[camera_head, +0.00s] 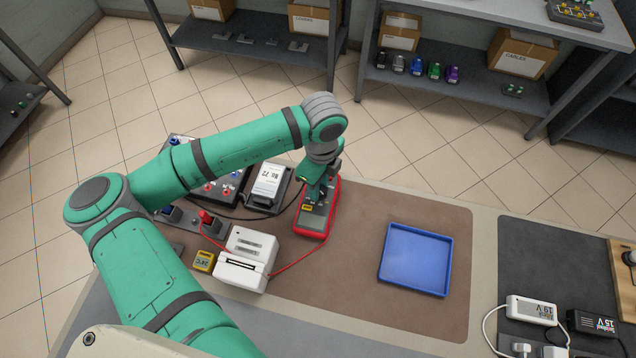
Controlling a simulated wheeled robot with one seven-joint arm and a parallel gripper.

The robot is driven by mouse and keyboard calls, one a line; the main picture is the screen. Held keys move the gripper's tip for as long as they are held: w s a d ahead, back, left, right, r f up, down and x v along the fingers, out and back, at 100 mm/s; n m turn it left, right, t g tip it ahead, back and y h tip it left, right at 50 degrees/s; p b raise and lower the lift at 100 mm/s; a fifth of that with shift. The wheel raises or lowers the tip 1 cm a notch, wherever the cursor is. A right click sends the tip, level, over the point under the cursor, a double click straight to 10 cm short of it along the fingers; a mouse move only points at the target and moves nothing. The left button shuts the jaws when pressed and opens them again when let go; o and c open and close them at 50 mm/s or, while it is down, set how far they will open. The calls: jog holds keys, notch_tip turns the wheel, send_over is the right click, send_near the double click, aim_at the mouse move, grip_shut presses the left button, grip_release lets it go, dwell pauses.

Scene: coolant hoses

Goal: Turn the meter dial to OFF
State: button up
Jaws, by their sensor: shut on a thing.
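The meter (314,220) is a grey device with a red edge, lying on the brown mat left of the blue tray. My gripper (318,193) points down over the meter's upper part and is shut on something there. The dial is hidden under my gripper, so its setting and the OFF mark cannot be seen. A red lead runs from the meter's lower end to the left, and a dark lead runs off its left side.
A blue tray (416,260) lies to the right on the brown mat (350,315). A white printer-like box (245,260), a yellow device (204,261) and a box labelled No. 72 (268,184) stand to the left. Power adapters (531,310) lie at the lower right.

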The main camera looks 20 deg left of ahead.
jog(key=shift+d+n, duration=0.15)
jog(key=shift+n, duration=0.45)
jog(key=shift+s, duration=0.1)
jog(key=o, duration=1.1)
